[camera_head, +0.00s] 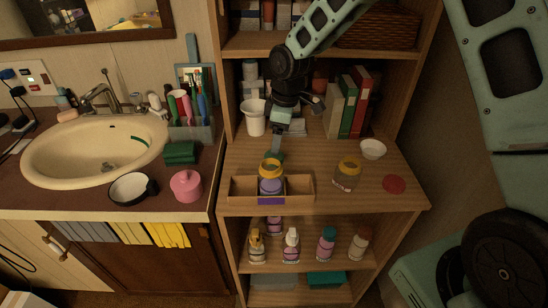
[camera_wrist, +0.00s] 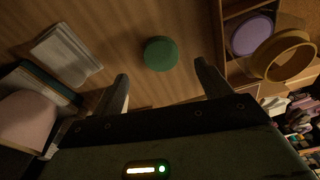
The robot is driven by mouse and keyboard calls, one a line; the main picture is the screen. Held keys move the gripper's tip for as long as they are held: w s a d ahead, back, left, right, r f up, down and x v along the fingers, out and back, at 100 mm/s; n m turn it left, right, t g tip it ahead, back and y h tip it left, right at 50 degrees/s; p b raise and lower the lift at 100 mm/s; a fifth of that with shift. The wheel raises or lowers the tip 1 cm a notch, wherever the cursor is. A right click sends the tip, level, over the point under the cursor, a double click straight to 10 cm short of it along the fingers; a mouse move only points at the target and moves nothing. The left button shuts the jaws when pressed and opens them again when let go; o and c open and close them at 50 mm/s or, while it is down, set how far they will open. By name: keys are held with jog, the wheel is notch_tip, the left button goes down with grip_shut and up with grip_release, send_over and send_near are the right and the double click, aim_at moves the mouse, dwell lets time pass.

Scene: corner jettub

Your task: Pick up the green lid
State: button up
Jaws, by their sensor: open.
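The green lid (camera_wrist: 160,53) is a small round disc lying flat on the wooden shelf top in the wrist view. In the head view it appears as a small green-teal patch (camera_head: 275,155) just behind the open wooden box, partly hidden by my arm. My gripper (camera_wrist: 161,73) is open and empty, with its two fingers on either side of the lid in the picture and the lid slightly beyond the tips. In the head view my gripper (camera_head: 284,118) hangs above the back of the shelf top.
A white cup (camera_head: 255,118) and upright books (camera_head: 350,112) are behind.

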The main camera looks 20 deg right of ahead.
aim_at(274, 158)
jog(key=shift+w+a+f+p, duration=0.1)
jog(key=shift+a+f, duration=0.05)
jog(key=shift+f, duration=0.9)
jog(key=shift+w+a+f+p, duration=0.1)
jog(key=shift+a+f+p, duration=0.1)
jog(key=shift+f, duration=0.8)
jog(key=shift+a+f+p, duration=0.1)
jog(key=shift+a+f, duration=0.05)
jog(key=shift+f, duration=0.9)
jog(key=c, duration=1.1)
